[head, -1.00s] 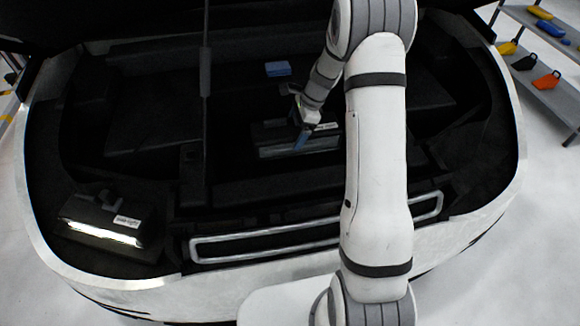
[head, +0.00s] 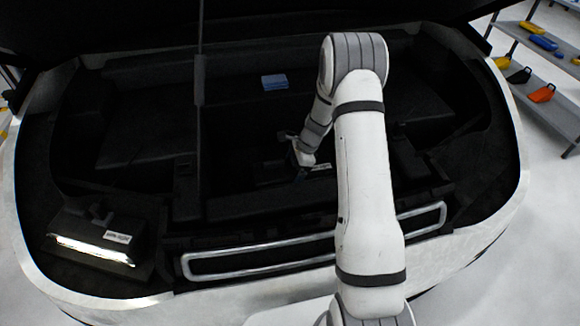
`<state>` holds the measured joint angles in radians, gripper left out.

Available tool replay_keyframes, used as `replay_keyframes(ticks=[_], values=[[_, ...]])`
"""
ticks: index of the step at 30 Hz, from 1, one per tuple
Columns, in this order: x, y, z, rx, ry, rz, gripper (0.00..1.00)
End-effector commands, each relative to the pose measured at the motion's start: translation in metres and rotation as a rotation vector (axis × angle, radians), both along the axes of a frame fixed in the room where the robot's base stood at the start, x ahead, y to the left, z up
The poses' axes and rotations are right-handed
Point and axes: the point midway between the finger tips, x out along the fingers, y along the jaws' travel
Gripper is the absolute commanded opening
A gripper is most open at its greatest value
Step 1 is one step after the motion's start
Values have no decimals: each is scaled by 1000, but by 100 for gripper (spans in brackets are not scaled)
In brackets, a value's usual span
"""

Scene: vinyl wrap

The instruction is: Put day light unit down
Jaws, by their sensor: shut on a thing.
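A day light unit (head: 270,172), dark with a small white label, is in the middle of the open car compartment. It is hard to see against the black lining, and my arm hides its right part. My gripper (head: 301,176) is shut on this unit from above. Whether the unit rests on the floor under it or hangs just above it, I cannot tell. A second day light unit (head: 105,240), lit along its front edge and with a white label, lies at the left front corner of the compartment, apart from my gripper.
A blue block (head: 274,82) lies at the back of the compartment. A thin upright rod (head: 200,80) stands left of the middle. A silver-framed grille (head: 250,262) runs along the front. A shelf (head: 540,85) with coloured tools stands at the far right.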

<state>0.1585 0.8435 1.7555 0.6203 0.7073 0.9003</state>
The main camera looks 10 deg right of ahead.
Motion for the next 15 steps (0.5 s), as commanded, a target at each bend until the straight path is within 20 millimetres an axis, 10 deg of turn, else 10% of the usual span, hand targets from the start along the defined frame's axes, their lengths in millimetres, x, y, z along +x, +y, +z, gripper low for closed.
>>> replay_keyframes(ticks=[15], values=[[1, -1, -27, 0, -2, -2, 20]])
